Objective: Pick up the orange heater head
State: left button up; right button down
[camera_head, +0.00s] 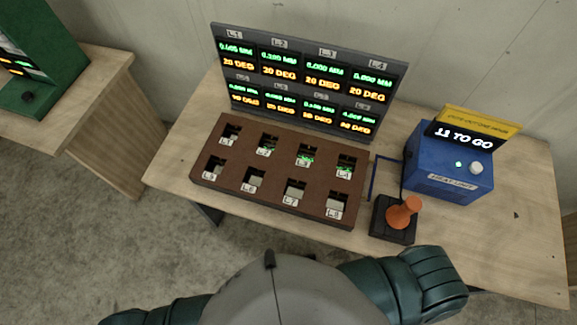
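The orange heater head (403,213) stands on a small black square base (384,222) at the front edge of the wooden table, right of the brown block. It has a rounded knob on top and leans slightly to the right. Its lower end is set at the black base, and I cannot see exactly how it sits there. Parts of my own arms show at the bottom of the head view, but neither gripper can be seen. Nothing is touching the heater head.
A brown block (215,187) with several labelled slots lies on the table (515,235). Behind it stands a grey display panel (306,53). A blue box (425,152) reading "11 TO GO" stands behind the heater head. The table is clear at the right. A second table (110,85) holds a green device.

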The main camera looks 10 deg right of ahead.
aim_at(398, 216)
jog(key=z, duration=0.4)
jog(key=l+z, duration=0.15)
jog(key=z, duration=0.65)
jog(key=i+z, duration=0.1)
jog(key=z, duration=0.7)
jog(key=i+l, duration=0.05)
